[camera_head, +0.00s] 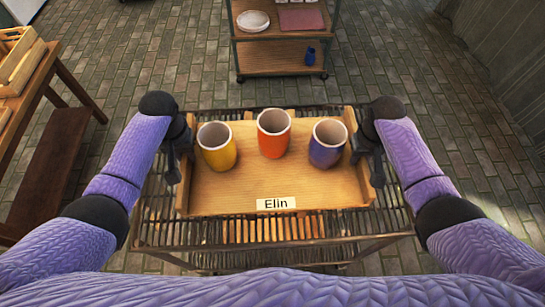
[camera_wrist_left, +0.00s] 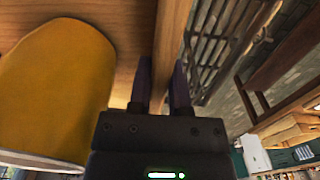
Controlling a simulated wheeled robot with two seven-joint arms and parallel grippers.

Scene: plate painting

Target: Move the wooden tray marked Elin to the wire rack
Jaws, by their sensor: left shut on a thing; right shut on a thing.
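The wooden tray (camera_head: 320,194) bears a white label reading Elin on its front edge. It is over the slatted wire rack (camera_head: 155,232); I cannot tell whether it touches the slats. My left gripper (camera_head: 176,168) is shut on the tray's left side wall. In the left wrist view its fingers (camera_wrist_left: 160,85) straddle that wall beside the yellow cup (camera_wrist_left: 55,85). My right gripper (camera_head: 370,165) is shut on the tray's right side wall.
A shelf cart (camera_head: 280,58) with a white plate (camera_head: 253,21) and a small blue cup (camera_head: 310,56) stands beyond the rack. A wooden table (camera_head: 35,85) with crates and a bench (camera_head: 40,180) are at the left. Brick floor between them is clear.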

